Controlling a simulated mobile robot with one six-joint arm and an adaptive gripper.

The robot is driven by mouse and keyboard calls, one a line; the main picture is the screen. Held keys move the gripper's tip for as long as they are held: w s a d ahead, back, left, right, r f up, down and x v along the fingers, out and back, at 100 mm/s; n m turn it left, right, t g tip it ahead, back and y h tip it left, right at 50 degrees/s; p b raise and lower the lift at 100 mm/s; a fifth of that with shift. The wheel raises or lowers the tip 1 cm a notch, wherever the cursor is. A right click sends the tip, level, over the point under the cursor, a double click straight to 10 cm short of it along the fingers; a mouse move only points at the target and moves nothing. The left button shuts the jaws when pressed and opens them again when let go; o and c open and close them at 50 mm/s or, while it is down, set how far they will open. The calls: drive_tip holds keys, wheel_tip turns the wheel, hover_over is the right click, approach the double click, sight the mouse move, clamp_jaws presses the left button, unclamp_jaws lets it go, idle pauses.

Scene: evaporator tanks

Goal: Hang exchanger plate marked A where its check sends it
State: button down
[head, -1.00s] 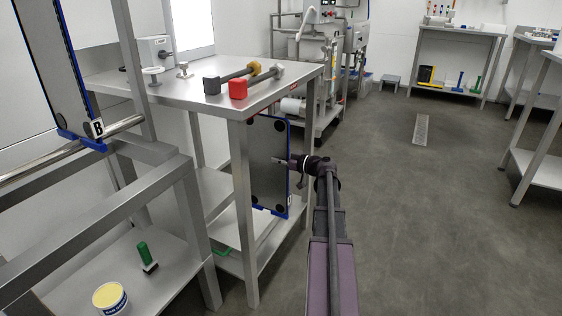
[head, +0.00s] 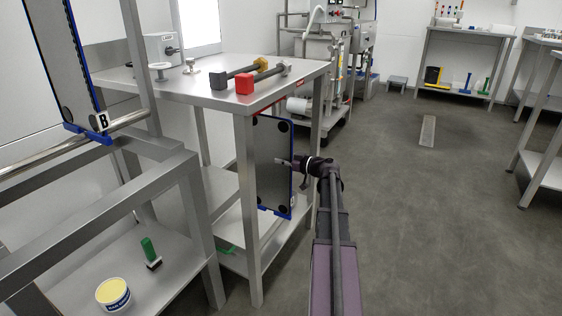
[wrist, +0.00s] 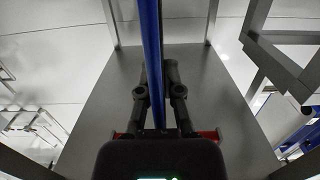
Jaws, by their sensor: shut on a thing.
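A grey exchanger plate with a blue edge and black corner discs (head: 272,160) hangs upright in my gripper (head: 285,163), beside the front of the steel table. My gripper is shut on the plate's right edge. In the wrist view the plate shows edge-on as a blue strip (wrist: 152,60) between the two fingers (wrist: 160,92). A small pale tag sits low on its right edge, too small to read. Another blue-edged plate (head: 62,60), marked B, hangs at the left on a rack with a steel rail (head: 130,119).
On the steel table (head: 190,88) lie a red-ended tool (head: 245,84), a dark-ended tool (head: 218,83) and a grey box (head: 162,47). A yellow-topped tub (head: 113,294) and green-handled item (head: 150,253) sit on the lower left shelf. The floor (head: 430,220) at right is mostly clear.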

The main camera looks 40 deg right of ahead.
drive_tip(key=c, duration=0.7)
unclamp_jaws()
drive_tip(key=shift+r, duration=0.2)
drive_tip(key=p+v, duration=0.1)
drive_tip(key=v, duration=1)
drive_tip(key=shift+r+p, duration=0.15)
drive_tip(key=shift+p, duration=0.2)
